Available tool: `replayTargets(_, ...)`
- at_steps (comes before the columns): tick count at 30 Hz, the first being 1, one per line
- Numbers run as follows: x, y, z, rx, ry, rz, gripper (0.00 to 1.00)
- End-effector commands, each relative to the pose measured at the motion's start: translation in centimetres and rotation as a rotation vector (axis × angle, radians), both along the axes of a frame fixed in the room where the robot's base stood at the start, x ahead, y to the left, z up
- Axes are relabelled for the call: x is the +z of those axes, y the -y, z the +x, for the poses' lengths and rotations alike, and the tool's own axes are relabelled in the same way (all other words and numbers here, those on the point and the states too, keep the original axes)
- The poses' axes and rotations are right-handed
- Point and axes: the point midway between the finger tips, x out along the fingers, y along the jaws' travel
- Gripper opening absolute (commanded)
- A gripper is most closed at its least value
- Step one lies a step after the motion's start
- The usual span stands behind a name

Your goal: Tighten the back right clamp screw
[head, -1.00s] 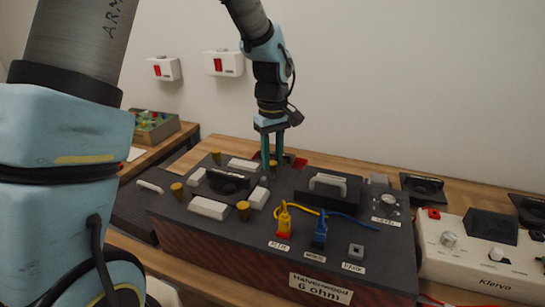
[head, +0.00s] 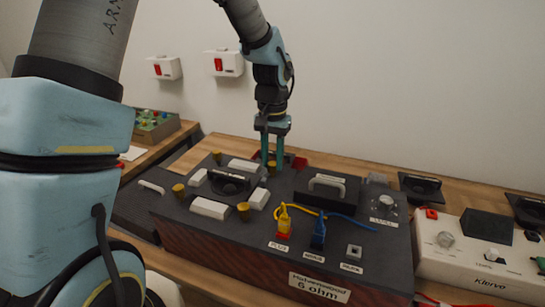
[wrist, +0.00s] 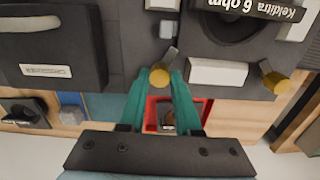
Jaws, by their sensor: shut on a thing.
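The black box (head: 330,262), labelled 6 ohm, has a round black driver (head: 229,183) in its top, with white blocks and brass-topped clamp screws around it. My gripper (head: 271,163) points down at the back right clamp screw (head: 271,166). In the wrist view this screw's brass head (wrist: 160,76) sits between the two teal fingertips, and my gripper is shut on it. Other brass screws are at the back left (head: 216,157), front left (head: 179,191) and front right (head: 243,210). My fingers partly hide the back right screw.
A raised black handle block (head: 327,188), yellow plug (head: 284,222), blue plug (head: 318,232) and a knob (head: 387,200) stand on the box to the right. A red tray (wrist: 200,103) lies behind the box. A white device (head: 470,262) stands at the right.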

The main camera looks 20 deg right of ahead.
Motion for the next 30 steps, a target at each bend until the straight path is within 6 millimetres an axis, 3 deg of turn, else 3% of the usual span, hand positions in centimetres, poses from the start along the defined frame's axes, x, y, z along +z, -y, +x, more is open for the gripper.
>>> replayTargets(12, 0.1, 0.02, 0.04, -0.247, 0.001, -0.001, 0.0)
replayTargets(30, 0.04, 0.03, 0.03, -0.308, 0.001, -0.001, 0.0)
